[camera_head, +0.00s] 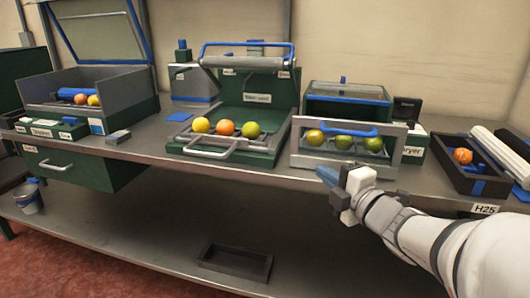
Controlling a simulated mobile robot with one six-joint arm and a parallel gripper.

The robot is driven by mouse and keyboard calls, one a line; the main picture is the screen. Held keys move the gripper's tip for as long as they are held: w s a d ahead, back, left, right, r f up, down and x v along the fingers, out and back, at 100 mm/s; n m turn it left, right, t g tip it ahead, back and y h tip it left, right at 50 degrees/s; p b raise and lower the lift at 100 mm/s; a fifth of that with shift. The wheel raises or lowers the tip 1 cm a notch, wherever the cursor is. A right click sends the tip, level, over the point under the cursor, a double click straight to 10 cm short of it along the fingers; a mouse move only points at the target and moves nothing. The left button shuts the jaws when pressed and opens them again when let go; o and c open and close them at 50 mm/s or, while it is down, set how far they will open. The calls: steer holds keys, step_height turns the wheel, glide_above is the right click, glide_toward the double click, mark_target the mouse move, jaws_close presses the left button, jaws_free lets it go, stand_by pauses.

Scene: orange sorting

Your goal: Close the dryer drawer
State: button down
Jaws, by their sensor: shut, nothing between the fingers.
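The dryer (347,88) is a green box with a glass lid, right of the middle of the bench. Its drawer (302,152) stands out in front, grey-walled with a blue handle bar (350,129). Several fruits, green to yellow-green, show inside, such as the left one (315,137). My gripper (326,174) has blue fingertips and is shut and empty. It appears just before the lower front edge of the drawer; whether it touches cannot be told. My arm comes in from the lower right and hides part of the bench edge.
A green press (258,92) with three fruits on its tray stands left of the dryer. A dark tray (482,181) with one orange lies to the right. A grey bin (100,76) is at far left. An empty dark tray (235,263) lies on the lower shelf.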

mark_target(296, 158)
steer(key=shift+n+y, duration=0.3)
steer(key=b+x, duration=0.1)
steer(key=x, duration=0.3)
steer(key=b+x, duration=0.1)
steer(key=x, duration=0.3)
steer(key=d+b+x, duration=0.1)
steer(key=x, duration=0.2)
steer(key=shift+w+f, duration=0.35)
steer(key=shift+w, duration=0.35)
steer(key=shift+w+d+r, duration=0.1)
steer(key=shift+w+d, duration=0.05)
steer(key=shift+w, duration=0.5)
